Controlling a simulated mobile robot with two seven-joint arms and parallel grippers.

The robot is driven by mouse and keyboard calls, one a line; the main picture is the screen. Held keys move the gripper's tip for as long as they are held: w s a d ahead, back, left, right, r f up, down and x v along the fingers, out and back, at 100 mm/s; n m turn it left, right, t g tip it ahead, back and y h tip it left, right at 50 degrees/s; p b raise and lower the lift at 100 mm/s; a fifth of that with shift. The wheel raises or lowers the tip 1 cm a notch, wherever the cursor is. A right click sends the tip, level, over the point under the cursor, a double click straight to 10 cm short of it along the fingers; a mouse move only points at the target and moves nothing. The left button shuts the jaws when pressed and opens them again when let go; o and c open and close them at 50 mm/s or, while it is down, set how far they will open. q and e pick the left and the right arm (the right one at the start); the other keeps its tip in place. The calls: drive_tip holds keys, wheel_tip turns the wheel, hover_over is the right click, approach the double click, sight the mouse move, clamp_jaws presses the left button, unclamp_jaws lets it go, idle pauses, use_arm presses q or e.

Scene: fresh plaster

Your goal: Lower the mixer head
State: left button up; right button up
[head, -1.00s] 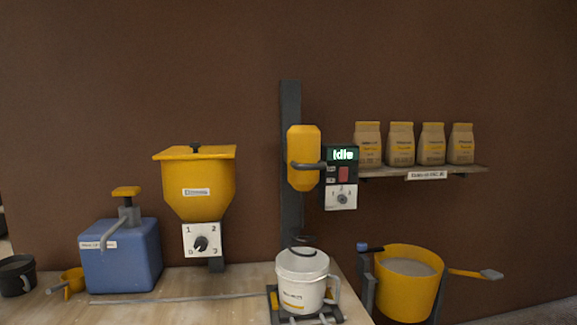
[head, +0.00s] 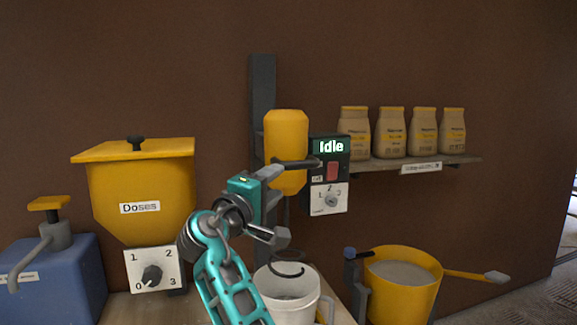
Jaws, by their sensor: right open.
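The yellow mixer head (head: 288,127) sits on a dark upright mast (head: 262,90), well above the bucket. A dark handle (head: 297,163) sticks out of its front. A thin shaft hangs below it to a dark ring-shaped whisk (head: 288,270) at the mouth of the white bucket (head: 292,312); I cannot tell how far inside it is. My right gripper (head: 280,204) is open and empty, in front of the mast just below and left of the handle. It hides part of the mast and the head's lower left edge. My left gripper is not in view.
A control box (head: 331,172) reading "Idle", with a red switch and dial, is right of the head. A yellow hopper (head: 140,195) and blue tank (head: 55,280) stand left. A yellow tub (head: 400,295) stands right, below a shelf (head: 440,161) of bags.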

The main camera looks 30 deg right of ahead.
sight(296, 168)
drive_tip(key=p+x, duration=0.1)
drive_tip(key=x, duration=1.1)
drive_tip(key=shift+d, duration=0.1)
drive_tip(key=shift+c, duration=0.3)
clamp_jaws()
